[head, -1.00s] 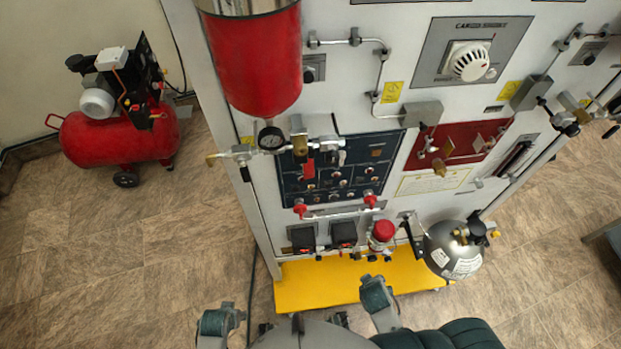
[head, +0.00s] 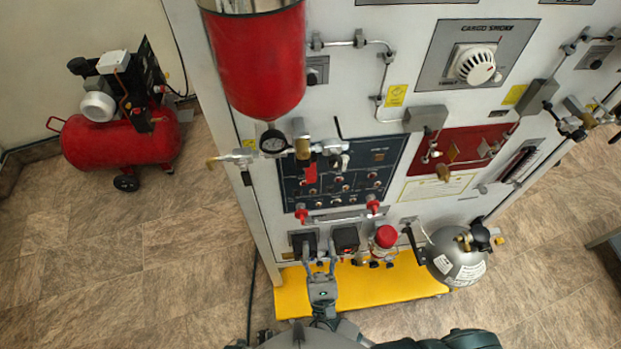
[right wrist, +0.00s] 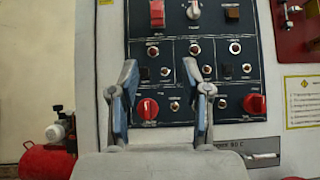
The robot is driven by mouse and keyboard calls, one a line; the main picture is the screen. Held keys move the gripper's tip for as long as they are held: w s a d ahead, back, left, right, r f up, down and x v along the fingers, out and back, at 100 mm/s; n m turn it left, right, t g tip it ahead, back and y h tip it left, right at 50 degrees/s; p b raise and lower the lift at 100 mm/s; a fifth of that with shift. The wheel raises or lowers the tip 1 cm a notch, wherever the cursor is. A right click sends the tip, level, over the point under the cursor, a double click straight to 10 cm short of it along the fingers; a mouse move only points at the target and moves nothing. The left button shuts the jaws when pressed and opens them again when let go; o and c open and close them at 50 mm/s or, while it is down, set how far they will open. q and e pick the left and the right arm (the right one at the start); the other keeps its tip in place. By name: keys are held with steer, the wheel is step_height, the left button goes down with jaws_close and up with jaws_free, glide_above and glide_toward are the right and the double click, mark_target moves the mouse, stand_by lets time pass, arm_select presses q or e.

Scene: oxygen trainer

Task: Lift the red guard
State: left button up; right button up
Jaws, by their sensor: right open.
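The red guard (head: 310,173) is a small upright red cover at the upper left of the dark blue switch panel (head: 377,186). In the right wrist view the red guard (right wrist: 157,14) is at the top edge, above and between the fingers, a little left of the middle. My right gripper (head: 320,265) is in front of the lower panel, below the guard. In the right wrist view its two fingers (right wrist: 164,90) are apart with nothing between them, and the guard is clear of them. My left gripper is not in view.
A red cylinder (head: 255,65) with a gauge (head: 272,141) and valve fittings overhangs the panel's upper left. A grey bottle (head: 455,258) stands right, above the yellow base (head: 375,284).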

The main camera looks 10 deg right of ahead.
mark_target(311, 179)
steer(key=shift+n, duration=0.3)
steer(key=p+x, duration=0.2)
steer(key=x, duration=0.6)
steer(key=p+x, duration=0.2)
steer(key=x, duration=0.6)
steer(key=shift+s+a+r+p, duration=0.2)
steer(key=shift+s+a+p, duration=0.05)
steer(key=shift+p, duration=0.15)
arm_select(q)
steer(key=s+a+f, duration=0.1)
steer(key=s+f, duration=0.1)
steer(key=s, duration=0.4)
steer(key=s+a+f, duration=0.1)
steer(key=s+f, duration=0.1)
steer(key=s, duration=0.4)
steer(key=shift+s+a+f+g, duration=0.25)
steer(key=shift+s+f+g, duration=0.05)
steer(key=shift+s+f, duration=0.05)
arm_select(e)
steer(key=shift+w+r, duration=0.4)
steer(key=shift+w, duration=0.2)
jaws_close()
